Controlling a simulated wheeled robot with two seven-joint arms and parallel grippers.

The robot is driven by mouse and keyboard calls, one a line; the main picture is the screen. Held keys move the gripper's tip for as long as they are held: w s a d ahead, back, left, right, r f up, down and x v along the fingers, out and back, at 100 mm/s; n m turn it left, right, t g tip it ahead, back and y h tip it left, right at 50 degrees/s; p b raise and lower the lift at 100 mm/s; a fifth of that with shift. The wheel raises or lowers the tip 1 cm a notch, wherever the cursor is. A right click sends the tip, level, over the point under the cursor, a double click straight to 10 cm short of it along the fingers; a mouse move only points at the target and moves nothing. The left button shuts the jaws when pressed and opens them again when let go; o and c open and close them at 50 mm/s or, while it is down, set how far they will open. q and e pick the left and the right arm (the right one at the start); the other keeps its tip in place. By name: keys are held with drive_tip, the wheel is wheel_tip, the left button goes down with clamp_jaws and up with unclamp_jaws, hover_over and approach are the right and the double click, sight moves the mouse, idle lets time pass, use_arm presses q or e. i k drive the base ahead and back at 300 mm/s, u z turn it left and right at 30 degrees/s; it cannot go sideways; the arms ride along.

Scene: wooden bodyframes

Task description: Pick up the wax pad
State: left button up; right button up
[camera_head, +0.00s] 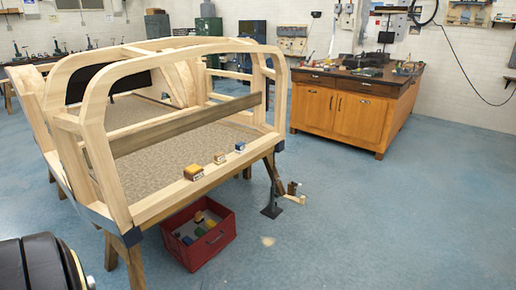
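Three small blocks rest in a row on the near lower rail of the wooden bodyframe (160,204). The nearest is a yellow block (193,172) with a dark lower part. A smaller tan block (219,158) is in the middle, and a blue block (240,147) is farthest right. They are too small for me to tell which one is the wax pad. A black rounded part at the lower left corner looks like my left arm. Neither gripper's fingers show.
A red crate (205,252) with several small items stands on the floor below the rail. A dark stand (271,211) is beside the frame's trestle leg. A wooden cabinet bench (345,115) stands at the back right. The blue floor at right is clear.

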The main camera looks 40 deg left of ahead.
sight(220, 159)
drive_tip(key=u, duration=0.45)
drive_tip(key=i, duration=2)
drive_tip(key=u, duration=0.8)
